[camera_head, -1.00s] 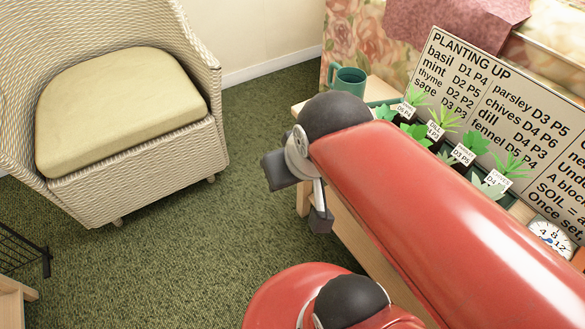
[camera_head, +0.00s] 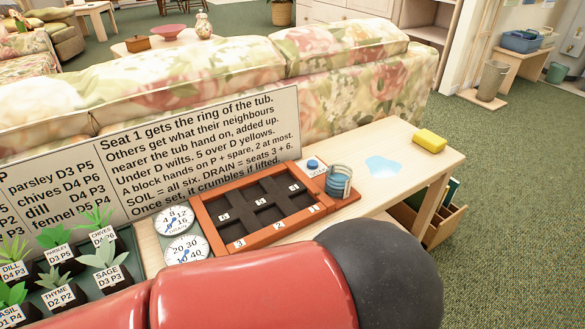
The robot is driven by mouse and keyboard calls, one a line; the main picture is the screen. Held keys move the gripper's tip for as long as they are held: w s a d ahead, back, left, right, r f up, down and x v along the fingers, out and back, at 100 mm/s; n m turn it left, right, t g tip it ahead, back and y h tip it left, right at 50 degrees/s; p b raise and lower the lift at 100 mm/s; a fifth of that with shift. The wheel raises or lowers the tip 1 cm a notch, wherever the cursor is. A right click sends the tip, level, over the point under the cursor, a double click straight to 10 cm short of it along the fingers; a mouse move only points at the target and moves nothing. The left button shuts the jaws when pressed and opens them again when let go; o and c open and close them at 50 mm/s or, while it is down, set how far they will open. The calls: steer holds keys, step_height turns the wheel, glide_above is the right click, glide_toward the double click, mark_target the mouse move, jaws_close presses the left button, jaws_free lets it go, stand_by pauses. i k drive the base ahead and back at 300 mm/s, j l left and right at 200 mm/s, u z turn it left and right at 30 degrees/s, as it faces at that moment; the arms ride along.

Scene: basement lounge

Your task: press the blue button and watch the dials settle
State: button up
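The blue button (camera_head: 312,164) is a small round knob on a white plate at the back right corner of the orange wooden tray. Two white round dials stand left of the tray. The upper dial (camera_head: 174,220) has numbers up to 16 and the lower dial (camera_head: 186,250) has numbers up to 40; their needles are too small to read surely. The tray (camera_head: 206,222) has dark numbered seats, which look empty. My red arm with its black joint crosses the front of the view. My gripper is not in view.
A blue, ringed tub (camera_head: 339,181) stands at the tray's right end. A pale blue patch (camera_head: 383,166) and a yellow block (camera_head: 429,141) are farther right on the table. Potted herbs sit in a green tray (camera_head: 127,240) at left. A sign (camera_head: 270,110) stands behind, before a floral sofa (camera_head: 370,85).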

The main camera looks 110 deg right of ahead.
mark_target(312, 163)
steer(key=z, duration=4.1)
steer(key=l, duration=0.1)
